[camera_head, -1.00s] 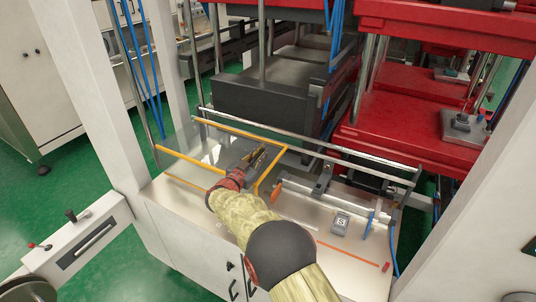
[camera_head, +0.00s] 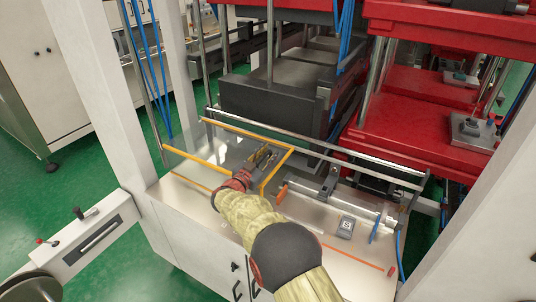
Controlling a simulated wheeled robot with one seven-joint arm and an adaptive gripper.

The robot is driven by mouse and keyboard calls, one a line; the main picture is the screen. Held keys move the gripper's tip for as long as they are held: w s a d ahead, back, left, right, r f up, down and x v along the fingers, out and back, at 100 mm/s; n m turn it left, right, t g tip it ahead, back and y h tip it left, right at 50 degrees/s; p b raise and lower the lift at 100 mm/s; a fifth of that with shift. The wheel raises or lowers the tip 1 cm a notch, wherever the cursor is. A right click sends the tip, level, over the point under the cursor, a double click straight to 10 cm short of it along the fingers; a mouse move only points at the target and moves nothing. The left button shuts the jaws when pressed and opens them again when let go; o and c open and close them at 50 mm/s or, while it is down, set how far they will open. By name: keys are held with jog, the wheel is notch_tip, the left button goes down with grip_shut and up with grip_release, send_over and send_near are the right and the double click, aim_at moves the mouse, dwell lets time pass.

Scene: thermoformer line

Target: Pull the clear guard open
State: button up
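The clear guard (camera_head: 205,148) is a see-through panel edged with yellow bars. It lies low over the pale machine bed, in front of the dark grey block. Its right yellow bar (camera_head: 276,171) runs close beside my gripper (camera_head: 262,157). My gripper is over the guard area, left of that bar, with the wrist coming in from the lower right. The fingers are small and dark against the bed. I cannot tell whether they touch the bar or whether they are open or shut.
A metal rail (camera_head: 330,151) crosses behind the guard. A cylinder (camera_head: 345,203) and a small grey box (camera_head: 346,227) sit on the bed to the right. White posts (camera_head: 112,110) flank the opening. Red platens (camera_head: 420,125) stand at back right.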

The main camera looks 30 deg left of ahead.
jog(key=s, duration=1.2)
jog(key=shift+a, duration=0.2)
